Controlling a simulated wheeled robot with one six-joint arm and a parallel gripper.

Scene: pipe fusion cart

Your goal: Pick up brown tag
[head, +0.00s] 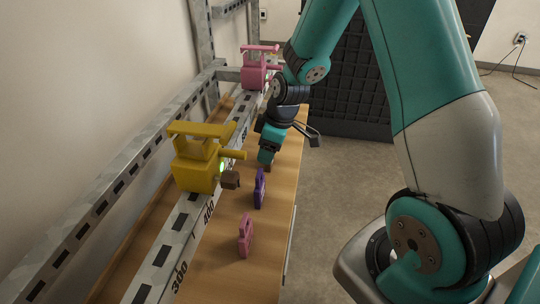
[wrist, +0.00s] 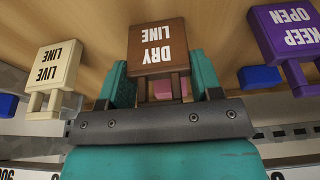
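The brown tag (wrist: 157,46), lettered "DRY LINE", stands between the two teal fingers of my gripper (wrist: 162,88) in the wrist view. Its lettering shows upside down. A finger lies close along each side of its lower legs; I cannot tell whether both press on it. In the head view my gripper (head: 267,158) points down at the wooden surface, just behind the purple tag. Only a small brown bit of the tag shows under the fingertips there; the rest is hidden.
The purple tag (wrist: 288,30), "KEEP OPEN", and cream tag (wrist: 54,64), "LIVE LINE", flank the brown one. A pink tag (head: 245,235) stands nearer on the wooden top (head: 272,245). A yellow clamp-like unit (head: 198,165) and a pink one (head: 254,73) sit on the metal rail.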

